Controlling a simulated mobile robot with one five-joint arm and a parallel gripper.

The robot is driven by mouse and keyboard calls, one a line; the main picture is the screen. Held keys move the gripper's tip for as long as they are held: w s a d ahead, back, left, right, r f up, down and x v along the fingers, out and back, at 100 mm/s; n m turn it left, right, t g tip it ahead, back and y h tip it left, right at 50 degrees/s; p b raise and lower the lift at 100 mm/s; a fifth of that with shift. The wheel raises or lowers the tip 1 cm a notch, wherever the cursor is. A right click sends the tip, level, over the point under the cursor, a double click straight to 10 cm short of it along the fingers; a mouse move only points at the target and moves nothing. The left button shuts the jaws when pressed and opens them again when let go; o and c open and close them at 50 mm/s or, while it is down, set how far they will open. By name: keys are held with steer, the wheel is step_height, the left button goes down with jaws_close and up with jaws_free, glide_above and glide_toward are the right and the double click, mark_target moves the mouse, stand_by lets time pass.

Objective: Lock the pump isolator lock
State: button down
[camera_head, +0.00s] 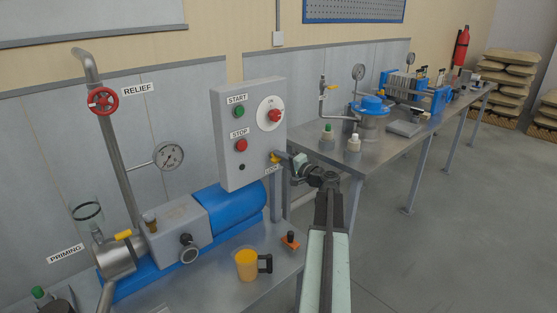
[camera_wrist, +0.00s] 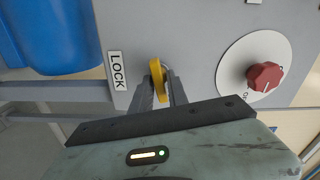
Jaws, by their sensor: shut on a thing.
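The pump isolator lock is a small yellow part (camera_wrist: 157,82) on the grey control box (camera_head: 237,165), beside a LOCK label (camera_wrist: 116,70). In the head view the yellow part (camera_head: 274,158) shows at the box's lower right. My gripper (camera_wrist: 163,88) is shut on it, one dark finger on each side. The red isolator knob (camera_wrist: 264,76) sits on a white round plate; in the head view it is at the box's upper right (camera_head: 275,115). The fingers partly hide the lock's lower part.
Green START (camera_head: 239,112) and red STOP (camera_head: 241,145) buttons are on the box. A blue motor (camera_head: 230,207) and a yellow jug (camera_head: 246,265) stand below on the bench. A second bench (camera_head: 350,160) with equipment runs behind my arm. Open floor (camera_head: 430,260) lies to the right.

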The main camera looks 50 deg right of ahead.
steer(key=shift+m, duration=1.2)
steer(key=c, duration=1.5)
jaws_free()
steer(key=shift+w, duration=0.1)
steer(key=s, duration=0.7)
steer(key=shift+s+a, duration=0.3)
steer(key=shift+s, duration=0.1)
